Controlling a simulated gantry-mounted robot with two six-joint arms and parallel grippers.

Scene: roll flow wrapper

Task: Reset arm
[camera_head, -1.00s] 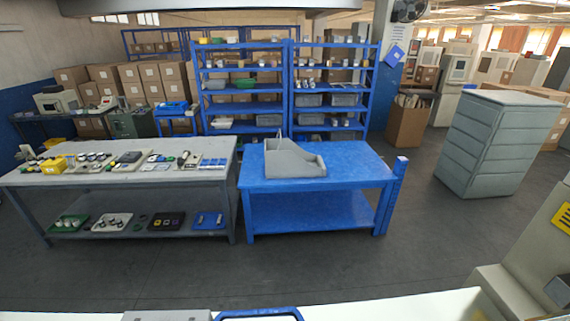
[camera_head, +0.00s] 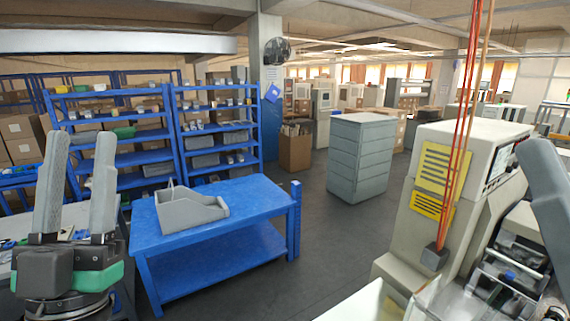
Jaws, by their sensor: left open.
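My left gripper (camera_head: 77,185) stands upright at the lower left. Its two grey fingers point up and are spread apart with nothing between them. It shows in front of the blue table (camera_head: 225,255) and the grey workbench. At the right edge a grey rounded part (camera_head: 552,190) shows, cut off by the frame; it may belong to my right arm, but I cannot tell its jaw state.
A grey bin (camera_head: 190,213) sits on the blue table. Blue shelves (camera_head: 150,157) stand behind. A grey drawer cabinet (camera_head: 358,160) stands beyond open floor. The beige machine (camera_head: 440,180) with yellow labels and hanging orange cables takes up the right side.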

